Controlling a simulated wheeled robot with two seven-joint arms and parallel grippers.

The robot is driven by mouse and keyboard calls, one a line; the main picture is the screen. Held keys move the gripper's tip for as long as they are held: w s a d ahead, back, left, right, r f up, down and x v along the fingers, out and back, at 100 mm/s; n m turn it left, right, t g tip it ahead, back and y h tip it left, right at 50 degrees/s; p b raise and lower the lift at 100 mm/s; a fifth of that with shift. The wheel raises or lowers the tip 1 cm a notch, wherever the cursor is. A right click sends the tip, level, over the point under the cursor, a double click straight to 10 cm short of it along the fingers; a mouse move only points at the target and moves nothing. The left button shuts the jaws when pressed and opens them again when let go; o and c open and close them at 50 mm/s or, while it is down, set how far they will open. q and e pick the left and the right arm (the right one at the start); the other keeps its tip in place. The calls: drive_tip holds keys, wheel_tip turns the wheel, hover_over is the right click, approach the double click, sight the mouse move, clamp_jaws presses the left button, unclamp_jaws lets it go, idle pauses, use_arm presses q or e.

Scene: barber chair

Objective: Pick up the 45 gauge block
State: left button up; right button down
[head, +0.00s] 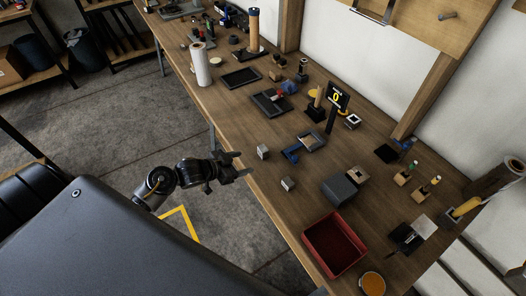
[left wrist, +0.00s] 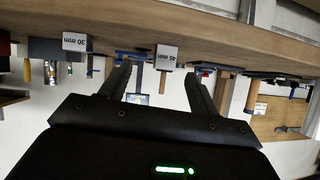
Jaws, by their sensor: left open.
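The 45 gauge block (head: 263,152) is a small pale grey cube on the wooden workbench, near its front edge. In the left wrist view, which is upside down, its "45 mm" label (left wrist: 166,57) faces me, between the lines of my two fingers. A similar block marked "30 mm" (left wrist: 76,41) stands to one side; in the head view it is the nearer cube (head: 288,184). My left gripper (head: 242,165) is open and empty, just off the bench's front edge, apart from the block. It also shows in the left wrist view (left wrist: 157,80). My right gripper is not in view.
Behind the blocks lie a blue tool (head: 291,154) and a small grey tray (head: 311,141). A dark grey box (head: 337,192) and a red bin (head: 318,258) stand to the right. A display on a stand (head: 337,97) is farther back.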

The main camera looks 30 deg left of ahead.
sight(260, 150)
use_arm(q)
drive_tip(key=w, duration=0.2)
drive_tip(key=w+h, duration=0.1)
drive_tip(key=w, duration=0.1)
drive_tip(key=w+h, duration=0.1)
drive_tip(key=w, duration=0.1)
drive_tip(key=shift+w+d+f+p, duration=0.15)
drive_tip(key=shift+w+d+p, duration=0.2)
drive_tip(key=shift+d+p, duration=0.05)
drive_tip(key=shift+w+d+f, duration=0.15)
drive_tip(key=shift+w+d, duration=0.05)
drive_tip(key=shift+w, duration=0.1)
drive_tip(key=p+x, duration=0.1)
drive_tip(key=x, duration=0.3)
drive_tip(key=shift+w+d+f, duration=0.1)
drive_tip(key=shift+d+f, duration=0.05)
drive_tip(key=shift+f, duration=0.15)
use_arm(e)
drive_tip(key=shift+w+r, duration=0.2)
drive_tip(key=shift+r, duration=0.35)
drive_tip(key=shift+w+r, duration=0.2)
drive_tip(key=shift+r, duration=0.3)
use_arm(q)
drive_tip(key=c, duration=1.1)
